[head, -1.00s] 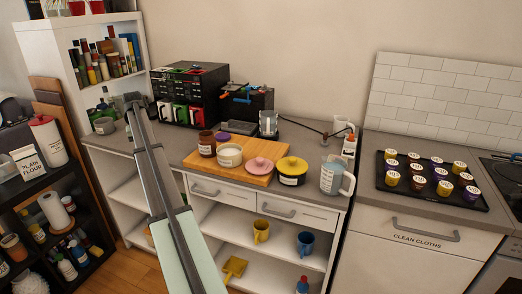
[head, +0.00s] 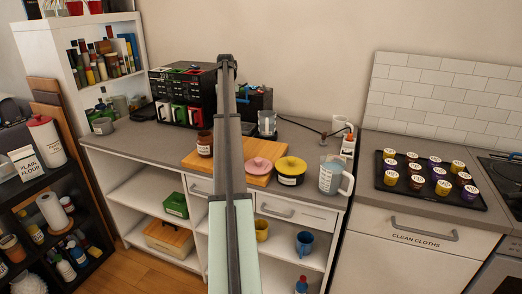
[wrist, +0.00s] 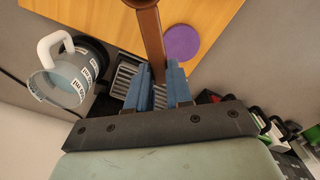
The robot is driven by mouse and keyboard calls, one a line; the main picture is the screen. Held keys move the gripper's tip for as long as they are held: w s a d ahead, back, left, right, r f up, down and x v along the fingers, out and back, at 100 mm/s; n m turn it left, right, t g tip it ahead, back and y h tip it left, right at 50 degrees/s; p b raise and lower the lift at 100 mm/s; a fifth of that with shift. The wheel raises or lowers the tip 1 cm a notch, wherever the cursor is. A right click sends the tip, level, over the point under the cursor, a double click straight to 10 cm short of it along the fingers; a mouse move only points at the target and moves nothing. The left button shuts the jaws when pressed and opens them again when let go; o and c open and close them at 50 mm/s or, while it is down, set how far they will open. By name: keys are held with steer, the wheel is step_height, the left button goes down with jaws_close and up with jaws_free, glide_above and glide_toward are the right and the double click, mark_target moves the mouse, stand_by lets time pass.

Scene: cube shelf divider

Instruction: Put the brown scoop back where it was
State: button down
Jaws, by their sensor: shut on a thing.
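The brown scoop (wrist: 148,30) shows in the wrist view as a long brown piece running from between my blue fingers up to the top edge, over the wooden board. My gripper (wrist: 158,78) is shut on it. Its far end is out of frame, and I cannot make out the scoop in the head view. In the head view my gripper (head: 227,64) is at the top of my raised arm, in front of the black drawer unit and coffee machine. A purple disc (wrist: 182,43) lies beside the scoop in the wrist view.
The wooden board (head: 262,181) holds a brown jar (head: 205,144), a pink-lidded pot (head: 259,166) and a yellow-lidded pot (head: 291,170) at its edge. A jug (head: 331,177) stands to the right. Mugs (head: 178,115) sit in the black unit (head: 185,80). My arm hides part of the board.

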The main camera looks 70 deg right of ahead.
steer(key=s+d+f+n, duration=0.2)
steer(key=s+d, duration=0.1)
steer(key=s, duration=0.8)
steer(key=shift+w+d+f, duration=0.1)
steer(key=shift+d+f, duration=0.05)
steer(key=shift+f, duration=2.2)
steer(key=shift+d+f, duration=0.1)
steer(key=shift+f, duration=2.2)
steer(key=shift+f, duration=0.15)
steer(key=c, duration=1)
jaws_free()
step_height(320, 180, up, 12)
steer(key=shift+r, duration=0.15)
